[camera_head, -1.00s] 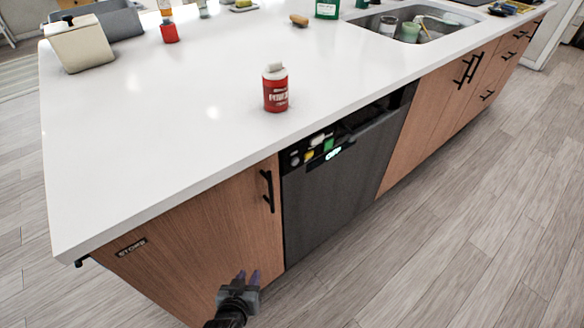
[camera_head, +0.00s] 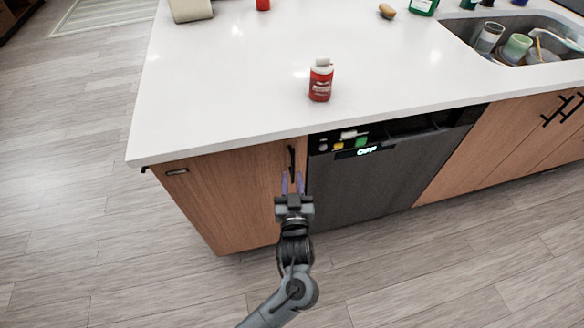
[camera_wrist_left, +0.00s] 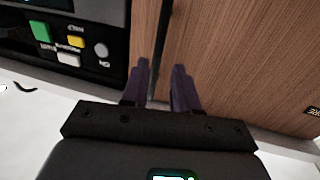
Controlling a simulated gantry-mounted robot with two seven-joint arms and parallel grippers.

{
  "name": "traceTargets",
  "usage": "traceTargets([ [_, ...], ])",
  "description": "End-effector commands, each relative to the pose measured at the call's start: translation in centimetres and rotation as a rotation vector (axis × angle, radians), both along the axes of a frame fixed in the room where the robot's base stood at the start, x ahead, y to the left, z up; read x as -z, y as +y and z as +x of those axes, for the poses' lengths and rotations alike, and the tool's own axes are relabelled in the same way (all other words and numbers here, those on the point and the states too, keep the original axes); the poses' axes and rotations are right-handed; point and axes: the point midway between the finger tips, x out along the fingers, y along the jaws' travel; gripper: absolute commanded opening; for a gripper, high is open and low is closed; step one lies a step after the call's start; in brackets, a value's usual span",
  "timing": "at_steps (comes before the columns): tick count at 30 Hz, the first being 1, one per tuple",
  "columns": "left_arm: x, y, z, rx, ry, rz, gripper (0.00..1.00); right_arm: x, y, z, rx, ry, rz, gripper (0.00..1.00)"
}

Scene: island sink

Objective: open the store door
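The store door (camera_head: 235,200) is the brown wooden cabinet front at the left end of the island, with a small label (camera_head: 177,171) at its upper left. It looks closed. Its black vertical handle (camera_head: 291,158) is near its right edge. My left gripper (camera_head: 292,180) is at the handle's lower part, its two purple fingers apart. In the left wrist view, the fingers (camera_wrist_left: 160,85) point at the door (camera_wrist_left: 235,60), with a dark narrow bar or gap between them. I cannot tell whether they touch the handle. My right gripper is not in view.
A dark dishwasher (camera_head: 380,180) with a lit panel adjoins the door on the right. The white countertop (camera_head: 230,100) overhangs above, bearing a red bottle (camera_head: 320,82). A sink (camera_head: 510,40) is at upper right. The floor (camera_head: 150,260) in front is clear.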

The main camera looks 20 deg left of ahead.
Motion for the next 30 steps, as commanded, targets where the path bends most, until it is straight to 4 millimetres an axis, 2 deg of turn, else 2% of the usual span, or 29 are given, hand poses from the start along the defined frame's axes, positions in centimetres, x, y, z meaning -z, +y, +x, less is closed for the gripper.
traceTargets([
  [3, 0.2, 0.7, 1.8, 0.002, -0.002, 0.001, 0.29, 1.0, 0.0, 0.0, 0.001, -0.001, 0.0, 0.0],
  [9, 0.1, 1.6, 3.9, 0.002, -0.001, -0.001, 0.29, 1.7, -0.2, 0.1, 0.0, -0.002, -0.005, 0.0],
  [15, 0.1, 2.0, 4.7, 0.002, 0.001, 0.0, 0.29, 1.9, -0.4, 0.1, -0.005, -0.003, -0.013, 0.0],
  [23, 0.0, 2.1, 4.8, 0.002, 0.001, -0.001, 0.29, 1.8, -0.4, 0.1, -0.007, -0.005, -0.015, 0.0],
  [29, 0.0, 2.1, 4.8, 0.002, 0.001, -0.001, 0.01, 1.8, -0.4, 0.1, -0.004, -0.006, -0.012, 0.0],
  [30, 0.0, 2.1, 4.8, 0.002, 0.001, -0.001, 0.0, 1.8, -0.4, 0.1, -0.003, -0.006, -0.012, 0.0],
])
